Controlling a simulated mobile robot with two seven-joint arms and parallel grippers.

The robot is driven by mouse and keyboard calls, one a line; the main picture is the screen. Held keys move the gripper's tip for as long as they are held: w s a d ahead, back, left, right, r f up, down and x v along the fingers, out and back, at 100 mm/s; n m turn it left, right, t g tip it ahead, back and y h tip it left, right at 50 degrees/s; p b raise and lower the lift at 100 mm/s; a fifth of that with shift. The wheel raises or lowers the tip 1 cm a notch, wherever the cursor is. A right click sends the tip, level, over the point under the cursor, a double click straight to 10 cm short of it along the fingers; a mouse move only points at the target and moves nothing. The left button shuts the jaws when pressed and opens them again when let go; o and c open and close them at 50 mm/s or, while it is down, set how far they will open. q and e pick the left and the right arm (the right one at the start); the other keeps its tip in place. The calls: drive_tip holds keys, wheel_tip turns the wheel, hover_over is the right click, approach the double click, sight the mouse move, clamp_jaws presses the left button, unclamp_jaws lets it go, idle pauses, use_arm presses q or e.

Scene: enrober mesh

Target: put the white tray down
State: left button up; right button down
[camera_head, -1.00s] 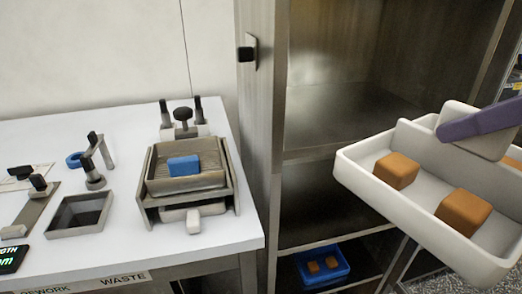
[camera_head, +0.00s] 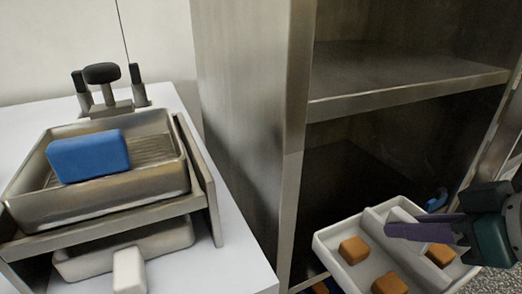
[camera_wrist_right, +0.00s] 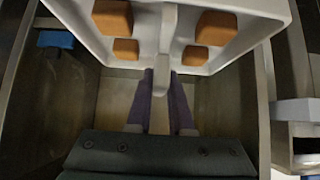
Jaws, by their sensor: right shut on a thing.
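The white tray (camera_head: 372,268) is at the lower right of the head view, in front of the cabinet's lower opening. It has a raised white bar across its middle and holds several orange-brown blocks (camera_head: 354,250). My right gripper (camera_head: 400,231) has purple fingers shut on that bar. In the right wrist view the fingers (camera_wrist_right: 161,82) reach the bar of the tray (camera_wrist_right: 75,20), with blocks on both sides. The tray appears held up; whether its underside touches anything is hidden. My left gripper is not in view.
The steel cabinet (camera_head: 300,130) has a shelf (camera_head: 410,88) with clear room on it; the dark space below is partly hidden. A blue item (camera_head: 437,199) shows behind my gripper.

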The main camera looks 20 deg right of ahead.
drive_tip(key=w+b, duration=0.1)
drive_tip(key=w, duration=0.7)
drive_tip(key=w+a+b, duration=0.1)
drive_tip(key=w, duration=0.3)
drive_tip(key=shift+w+b, duration=0.3)
drive_tip(key=shift+w+a+b, duration=0.1)
drive_tip(key=shift+w+b, duration=0.25)
drive_tip(key=shift+w, duration=0.9)
drive_tip(key=shift+w+f, duration=0.1)
drive_tip(key=shift+f, duration=0.65)
drive_tip(key=shift+f, duration=0.1)
drive_tip(key=c, duration=0.8)
unclamp_jaws()
